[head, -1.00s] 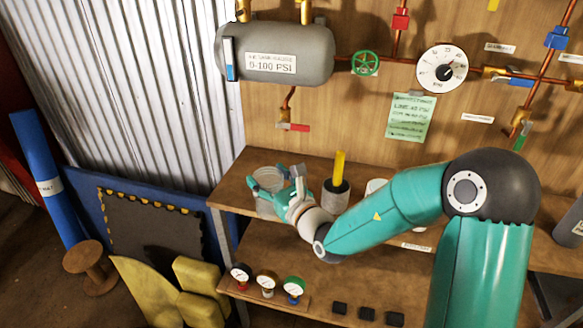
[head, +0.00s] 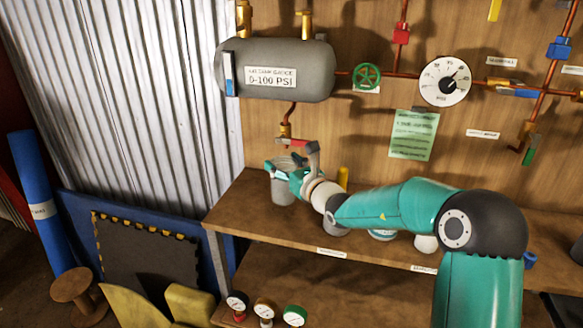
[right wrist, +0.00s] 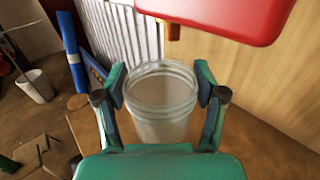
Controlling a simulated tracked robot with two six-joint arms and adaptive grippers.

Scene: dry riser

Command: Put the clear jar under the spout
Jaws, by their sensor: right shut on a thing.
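The clear jar (head: 283,190) is upright over the left end of the upper shelf, and I cannot tell whether its base touches the wood. It also shows in the right wrist view (right wrist: 160,112), open-topped, with a finger on each side. My right gripper (head: 288,170) is shut on the jar near its rim. The brass spout (head: 285,131) with a red lever hangs from the grey tank (head: 285,72), just above the jar in the head view. The lever (right wrist: 225,18) looms large at the top of the wrist view. My left gripper is out of view.
The upper shelf (head: 240,205) holds a dark cup with a yellow stick (head: 343,178), partly hidden behind my arm, and white containers (head: 427,243). Small gauges (head: 265,308) stand on the lower shelf. The wooden wall carries pipes and a dial (head: 444,81).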

